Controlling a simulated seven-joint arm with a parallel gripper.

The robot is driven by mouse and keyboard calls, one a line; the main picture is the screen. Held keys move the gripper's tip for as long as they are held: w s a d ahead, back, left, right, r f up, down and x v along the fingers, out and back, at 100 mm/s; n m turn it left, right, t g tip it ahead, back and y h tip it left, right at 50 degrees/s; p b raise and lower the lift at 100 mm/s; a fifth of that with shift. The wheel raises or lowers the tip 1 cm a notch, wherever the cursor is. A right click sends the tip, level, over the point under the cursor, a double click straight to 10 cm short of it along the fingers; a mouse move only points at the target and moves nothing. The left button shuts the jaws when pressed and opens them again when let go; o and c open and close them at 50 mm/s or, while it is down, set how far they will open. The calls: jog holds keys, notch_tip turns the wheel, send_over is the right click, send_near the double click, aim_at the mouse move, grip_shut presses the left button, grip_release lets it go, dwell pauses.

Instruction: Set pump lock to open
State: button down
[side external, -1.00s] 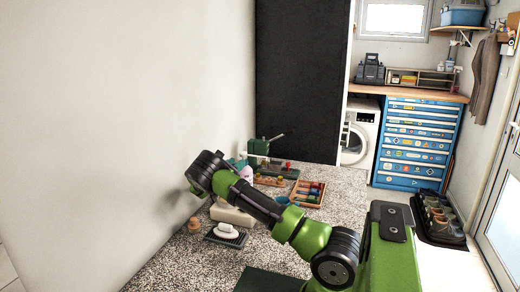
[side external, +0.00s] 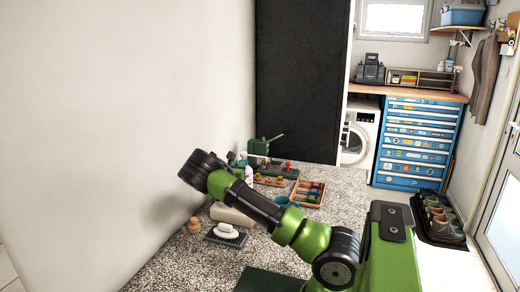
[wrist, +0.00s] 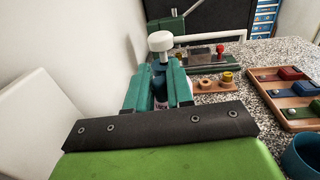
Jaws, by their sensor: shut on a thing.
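In the wrist view, the white pump head (wrist: 160,41) stands upright just beyond my fingertips, with its long white spout (wrist: 208,37) pointing right. My gripper (wrist: 160,76) has its teal fingers shut on the pump just below the head. The fingers hide the part they grip, so I cannot read the lock's setting. In the side external view, the bottle (side external: 249,174) stands on the counter behind my forearm. My gripper is mostly hidden there by my wrist.
A wooden tray with coloured blocks (wrist: 290,92) and a blue cup (wrist: 303,156) lie to the right. A white soap on a dark tray (side external: 228,232) is in front. The wall is close at left.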

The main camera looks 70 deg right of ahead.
jog(key=shift+s+n+t+y, duration=0.35)
jog(key=shift+n+t, duration=0.45)
jog(key=shift+t, duration=0.4)
jog(key=shift+s+n+t+y, duration=0.3)
jog(key=shift+n+t, duration=0.5)
jog(key=shift+t, duration=0.4)
jog(key=shift+s+d+t, duration=0.1)
jog(key=shift+t, duration=0.2)
jog(key=c, duration=1.1)
grip_release()
jog(key=v, duration=1.7)
jog(key=shift+r, duration=0.15)
jog(key=shift+d, duration=0.1)
